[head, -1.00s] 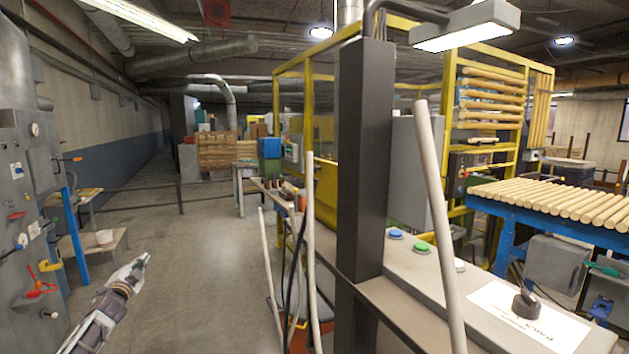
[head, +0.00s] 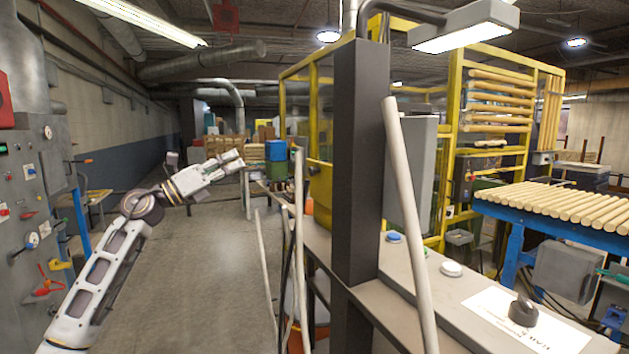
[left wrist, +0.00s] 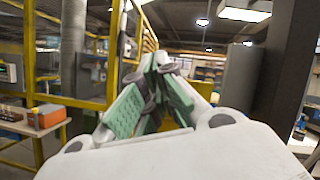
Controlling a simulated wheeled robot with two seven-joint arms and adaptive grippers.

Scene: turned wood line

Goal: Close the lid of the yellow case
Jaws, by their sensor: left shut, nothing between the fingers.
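I cannot make out a yellow case or its lid in either view. My left gripper (head: 232,160) is raised in the air over the aisle in the head view, pointing right. Its fingers are shut and empty, and it touches nothing that I can see. In the left wrist view the green-padded fingers (left wrist: 157,75) come together ahead of the camera. My right gripper does not show.
A grey bench (head: 440,300) with a dark post (head: 358,160) and a leaning pale wooden pole (head: 408,220) stands at right. A control cabinet (head: 35,220) is at left. The floor (head: 190,270) between is mostly clear. The left wrist view shows a cluttered table (left wrist: 35,124).

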